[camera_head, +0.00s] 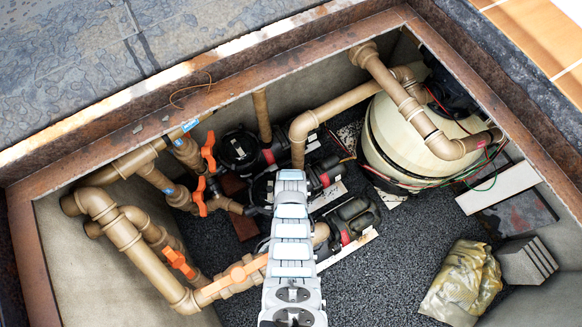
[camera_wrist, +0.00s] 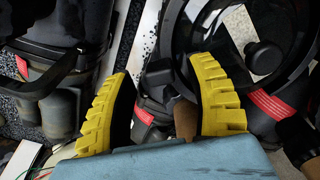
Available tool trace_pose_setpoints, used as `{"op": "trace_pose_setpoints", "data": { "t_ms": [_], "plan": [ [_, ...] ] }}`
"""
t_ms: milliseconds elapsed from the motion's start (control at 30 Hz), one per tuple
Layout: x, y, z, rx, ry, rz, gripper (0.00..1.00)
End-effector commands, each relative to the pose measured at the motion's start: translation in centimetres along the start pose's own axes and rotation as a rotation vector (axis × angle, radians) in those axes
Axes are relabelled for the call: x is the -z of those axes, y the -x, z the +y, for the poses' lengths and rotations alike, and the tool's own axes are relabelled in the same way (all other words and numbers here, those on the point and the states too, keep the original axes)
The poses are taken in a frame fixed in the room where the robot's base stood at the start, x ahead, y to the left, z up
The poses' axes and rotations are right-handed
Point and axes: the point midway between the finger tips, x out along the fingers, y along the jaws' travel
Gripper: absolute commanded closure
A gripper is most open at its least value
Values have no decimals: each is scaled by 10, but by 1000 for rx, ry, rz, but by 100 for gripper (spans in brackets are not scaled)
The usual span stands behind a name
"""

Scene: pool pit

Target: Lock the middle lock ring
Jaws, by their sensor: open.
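Pumps with round black lids stand in the pit. In the head view the middle lock ring (camera_head: 262,189) is a dark round shape, partly covered by my arm. In the wrist view a black lock ring (camera_wrist: 182,28) around a clear lid with a dark knob fills the upper right; I cannot tell for certain that it is the middle one. My gripper (camera_wrist: 162,70) is open, its yellow ribbed fingers apart with nothing held between them. The right finger overlaps the ring's lower left edge in the picture; contact cannot be told. My gripper is hidden in the head view.
Another ringed pump lid (camera_head: 240,150) lies behind, and a pump (camera_head: 355,215) stands front right. Brown pipes (camera_head: 130,238) with orange valve handles (camera_head: 208,152) run on the left. A cream tank (camera_head: 400,140) stands at the right.

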Motion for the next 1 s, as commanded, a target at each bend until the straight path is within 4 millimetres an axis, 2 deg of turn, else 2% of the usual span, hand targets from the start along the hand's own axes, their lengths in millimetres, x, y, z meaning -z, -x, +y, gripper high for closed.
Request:
{"op": "trace_pose_setpoints", "data": {
  "t_ms": [200,567,600,767,800,1000],
  "plan": [
    [1,-11,0,0,0,1,45],
    [0,-13,0,0,0,1,45],
    [0,-12,0,1,0,1,50],
    [0,-13,0,0,0,1,96],
    [0,-13,0,0,0,1,100],
    [0,-13,0,0,0,0,100]
  ]
}}
